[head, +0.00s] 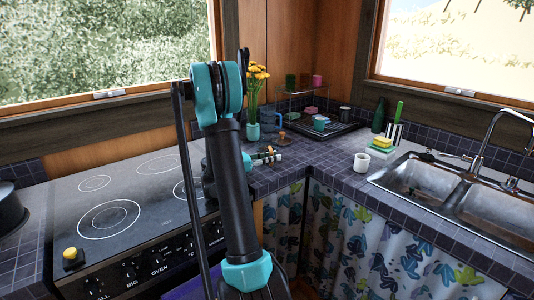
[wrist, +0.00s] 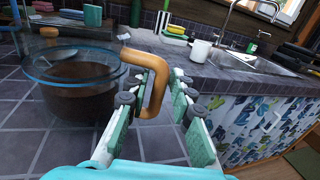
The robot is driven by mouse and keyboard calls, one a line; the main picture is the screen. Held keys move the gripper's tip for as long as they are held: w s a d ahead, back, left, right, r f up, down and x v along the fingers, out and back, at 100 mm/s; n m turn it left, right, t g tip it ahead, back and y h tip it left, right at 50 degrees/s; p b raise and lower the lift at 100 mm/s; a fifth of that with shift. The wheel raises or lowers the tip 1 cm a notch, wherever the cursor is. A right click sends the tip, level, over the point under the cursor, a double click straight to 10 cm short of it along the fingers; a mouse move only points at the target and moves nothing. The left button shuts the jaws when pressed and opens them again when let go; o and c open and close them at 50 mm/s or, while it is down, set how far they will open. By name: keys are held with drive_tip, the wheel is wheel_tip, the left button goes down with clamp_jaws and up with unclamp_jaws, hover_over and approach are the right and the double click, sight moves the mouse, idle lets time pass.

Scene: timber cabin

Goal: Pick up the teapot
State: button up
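The teapot (wrist: 75,80) is clear glass with a dark brown inside, and stands on the tiled counter at the left of the wrist view. Its orange-brown curved handle (wrist: 155,92) sticks out to the right. My gripper (wrist: 158,78) is open, with one finger on each side of the handle. Gaps show between the fingers and the handle, so it does not look clamped. In the head view my gripper (head: 268,156) is low over the counter corner, just right of the stove. My arm partly blocks the view there.
A stove (head: 110,215) lies left, with a dark pot at its edge. A vase of yellow flowers (head: 253,130) stands behind my gripper. A dish rack (head: 345,133) with cups is at the back. A white mug (head: 361,163), sponges and the sink (head: 420,180) are right. Counter between is clear.

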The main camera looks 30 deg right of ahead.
clamp_jaws()
drive_tip(key=shift+r, duration=0.15)
idle(0.4)
